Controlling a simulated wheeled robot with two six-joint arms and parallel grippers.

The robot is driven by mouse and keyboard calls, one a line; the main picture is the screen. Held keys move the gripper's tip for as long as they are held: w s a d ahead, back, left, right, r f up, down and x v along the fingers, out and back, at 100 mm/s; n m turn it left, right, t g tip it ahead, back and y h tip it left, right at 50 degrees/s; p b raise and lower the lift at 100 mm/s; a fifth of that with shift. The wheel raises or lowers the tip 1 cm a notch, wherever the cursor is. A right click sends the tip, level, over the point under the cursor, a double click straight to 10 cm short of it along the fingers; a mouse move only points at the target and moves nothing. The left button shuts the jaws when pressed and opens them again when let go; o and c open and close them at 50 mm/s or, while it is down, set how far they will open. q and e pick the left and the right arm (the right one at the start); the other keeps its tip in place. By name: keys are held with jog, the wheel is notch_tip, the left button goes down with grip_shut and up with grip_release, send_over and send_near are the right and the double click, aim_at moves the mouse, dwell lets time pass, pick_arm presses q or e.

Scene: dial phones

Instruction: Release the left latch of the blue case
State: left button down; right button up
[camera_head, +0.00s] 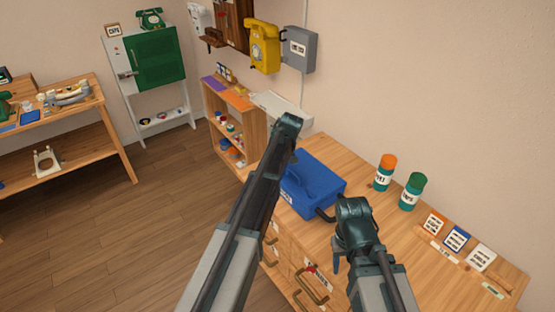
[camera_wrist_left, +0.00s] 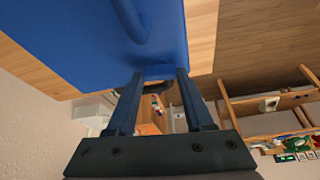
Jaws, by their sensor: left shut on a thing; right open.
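The blue case (camera_head: 318,182) sits on the wooden cabinet top, partly hidden behind my left arm. In the left wrist view the case (camera_wrist_left: 80,40) fills the upper left. My left gripper (camera_wrist_left: 158,76) has its two fingers on either side of a small blue tab (camera_wrist_left: 158,71) at the case's edge, apparently the latch, and is shut on it. In the head view the left fingers are hidden at the case's far left side. My right gripper (camera_head: 338,257) is open and empty, in front of the case near the cabinet's front edge.
An orange-capped jar (camera_head: 385,172) and a green-capped jar (camera_head: 412,191) stand right of the case. Several labelled cards (camera_head: 457,239) lie farther right. A low shelf (camera_head: 236,135) stands beyond the left arm. A yellow phone (camera_head: 263,45) hangs on the wall.

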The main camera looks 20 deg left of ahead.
pick_arm(q)
jog(key=shift+d+n+g, duration=0.1)
jog(key=shift+n+g, duration=0.2)
jog(key=shift+n, duration=0.5)
jog(key=shift+y, duration=0.3)
jog(key=shift+c, duration=1.4)
grip_release()
jog(key=shift+r, duration=0.1)
jog(key=p+v, duration=1.2)
jog(key=v, duration=0.1)
jog(key=shift+r+p, duration=0.3)
jog(key=shift+p, duration=0.05)
jog(key=shift+d, duration=0.1)
